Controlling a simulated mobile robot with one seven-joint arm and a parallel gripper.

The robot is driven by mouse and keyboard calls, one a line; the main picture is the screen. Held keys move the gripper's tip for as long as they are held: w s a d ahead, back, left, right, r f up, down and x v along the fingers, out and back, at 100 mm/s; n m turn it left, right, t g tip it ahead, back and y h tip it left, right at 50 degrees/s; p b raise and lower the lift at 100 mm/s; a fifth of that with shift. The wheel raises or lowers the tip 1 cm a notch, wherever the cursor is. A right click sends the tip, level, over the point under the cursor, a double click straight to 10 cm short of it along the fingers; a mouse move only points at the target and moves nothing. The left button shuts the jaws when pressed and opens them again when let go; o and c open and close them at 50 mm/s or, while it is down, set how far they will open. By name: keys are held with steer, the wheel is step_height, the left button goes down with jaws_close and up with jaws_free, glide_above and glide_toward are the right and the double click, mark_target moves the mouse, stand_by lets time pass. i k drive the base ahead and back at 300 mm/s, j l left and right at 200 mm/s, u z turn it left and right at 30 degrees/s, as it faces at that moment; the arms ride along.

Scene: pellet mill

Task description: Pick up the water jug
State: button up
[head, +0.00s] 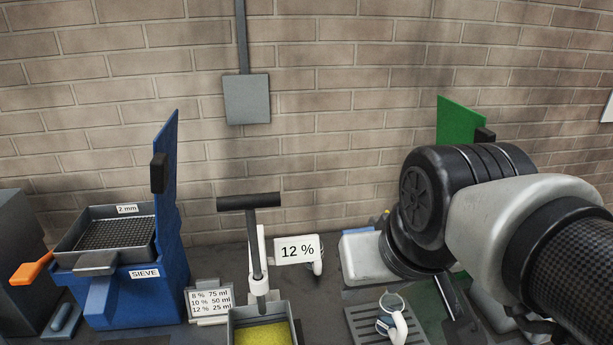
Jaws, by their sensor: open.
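A small clear vessel with a round rim and a white handle, which looks like the water jug (397,327), stands on a dark slotted tray (362,323) near the bottom of the head view, right of centre. Some blue shows at its side. My arm comes in from the right, and its black wrist hangs above and behind the jug in the picture. I cannot make out my gripper's fingers; the wrist hides them or they are out of the frame.
Left to right stand a blue sieve box (135,300) with an orange-handled sieve, a dosing card (210,301), a yellow-filled bin (264,334) under a T-handled lever, and a 12 % sign (297,250). A white block (362,262) and green panel (458,121) are partly behind my arm.

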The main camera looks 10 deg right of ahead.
mark_target(390, 319)
steer(key=z, duration=0.35)
steer(key=k+l+z, duration=0.55)
steer(key=l, duration=0.2)
steer(key=i+u, duration=0.35)
steer(key=u, duration=0.15)
steer(key=i+l+u, duration=0.2)
steer(key=u, duration=0.3)
steer(key=i+l, duration=0.05)
steer(key=i, duration=0.05)
